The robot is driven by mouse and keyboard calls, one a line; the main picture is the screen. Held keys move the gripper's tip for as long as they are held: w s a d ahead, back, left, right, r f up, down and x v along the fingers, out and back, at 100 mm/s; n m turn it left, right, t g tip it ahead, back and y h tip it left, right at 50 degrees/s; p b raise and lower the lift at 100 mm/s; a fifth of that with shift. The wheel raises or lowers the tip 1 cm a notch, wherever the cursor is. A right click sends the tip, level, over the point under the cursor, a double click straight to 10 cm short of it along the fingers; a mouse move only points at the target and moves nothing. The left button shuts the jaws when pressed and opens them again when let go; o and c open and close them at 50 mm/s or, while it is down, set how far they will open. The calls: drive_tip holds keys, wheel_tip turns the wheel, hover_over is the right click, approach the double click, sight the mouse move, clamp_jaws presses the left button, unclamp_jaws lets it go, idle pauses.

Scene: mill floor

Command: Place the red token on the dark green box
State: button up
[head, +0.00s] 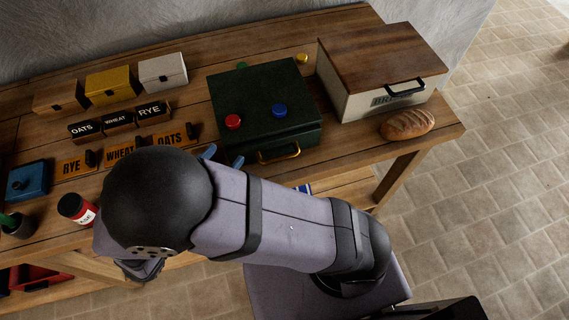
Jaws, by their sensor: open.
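The dark green box (262,88) stands shut on the wooden table, with a brass handle on its front. The red token (233,122) appears to rest on the front left part of its lid. A blue token (279,111) lies on the same lid, to the right of the red one. My gripper (223,157) shows only as two blue fingertips near the box's front left corner. The fingertips are apart, with no token visible between them. The rest of the gripper is hidden behind my arm.
A green token (242,66) and a yellow token (302,58) lie behind the box. A bread bin (361,97) and loaf (407,124) stand to the right.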

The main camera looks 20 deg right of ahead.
drive_tip(key=s+d+f+m+g+y, duration=0.2)
drive_tip(key=d+m+g+y, duration=0.3)
drive_tip(key=m, duration=0.8)
drive_tip(key=s+d+f+m+g+y, duration=0.2)
drive_tip(key=d+m+g+y, duration=0.3)
drive_tip(key=d+m, duration=0.7)
drive_tip(key=shift+s+f+m+g, duration=0.15)
drive_tip(key=shift+s+m+g, duration=0.55)
drive_tip(key=shift+m, duration=0.4)
